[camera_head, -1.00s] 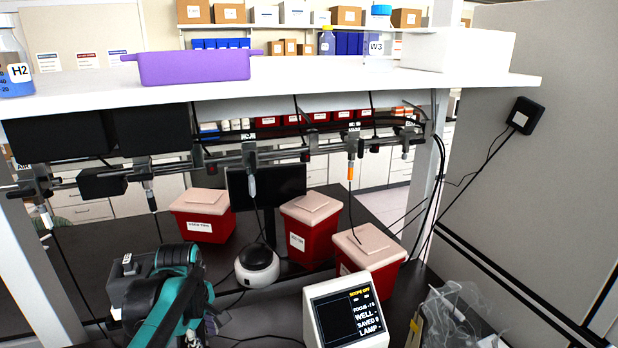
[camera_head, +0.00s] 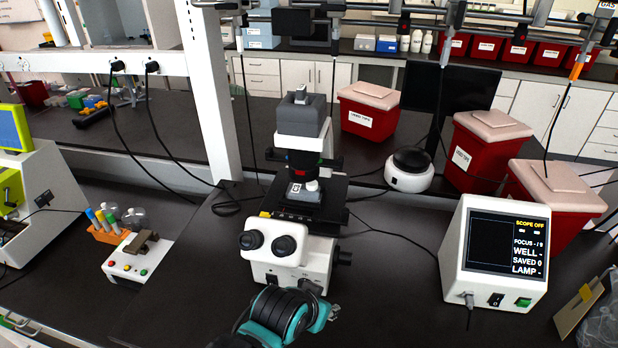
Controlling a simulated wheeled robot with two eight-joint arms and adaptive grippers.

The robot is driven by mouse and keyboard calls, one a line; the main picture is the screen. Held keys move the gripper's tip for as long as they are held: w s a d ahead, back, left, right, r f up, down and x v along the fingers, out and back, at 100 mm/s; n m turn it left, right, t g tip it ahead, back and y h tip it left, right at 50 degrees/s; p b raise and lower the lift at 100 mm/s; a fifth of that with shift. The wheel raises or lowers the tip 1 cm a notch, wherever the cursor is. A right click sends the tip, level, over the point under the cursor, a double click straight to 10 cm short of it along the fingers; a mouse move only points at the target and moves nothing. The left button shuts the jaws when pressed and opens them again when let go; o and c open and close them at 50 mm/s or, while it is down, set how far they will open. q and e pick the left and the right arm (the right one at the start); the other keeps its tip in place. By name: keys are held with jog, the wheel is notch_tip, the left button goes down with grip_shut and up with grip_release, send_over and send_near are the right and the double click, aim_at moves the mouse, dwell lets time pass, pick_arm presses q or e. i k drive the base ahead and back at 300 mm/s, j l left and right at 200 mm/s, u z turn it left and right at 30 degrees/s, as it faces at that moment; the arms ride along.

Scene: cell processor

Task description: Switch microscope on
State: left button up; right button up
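The white and black microscope (camera_head: 290,250) stands upright at the middle of the bench, eyepieces facing me. To its right is a white control box (camera_head: 456,262) with a dark screen (camera_head: 505,243). The screen reads "SCOPE OFF" in yellow, with focus, well, saved and lamp lines below. Under the screen are a black rocker switch (camera_head: 496,299) and a green switch (camera_head: 523,302). My teal and black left arm is low in the picture, in front of the microscope base. A small grey part of its gripper (camera_head: 333,312) shows; its fingers are not clear. My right gripper is out of view.
Red bins (camera_head: 488,150) with pale lids and a small round white device (camera_head: 408,170) stand behind. An orange tube rack (camera_head: 108,230) and a small white button box (camera_head: 140,257) are at left. A cable runs from the control box. Bench space between microscope and box is clear.

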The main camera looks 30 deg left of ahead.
aim_at(270, 280)
jog(key=i+j+u, duration=0.1)
jog(key=u, duration=0.95)
jog(key=i+l, duration=0.05)
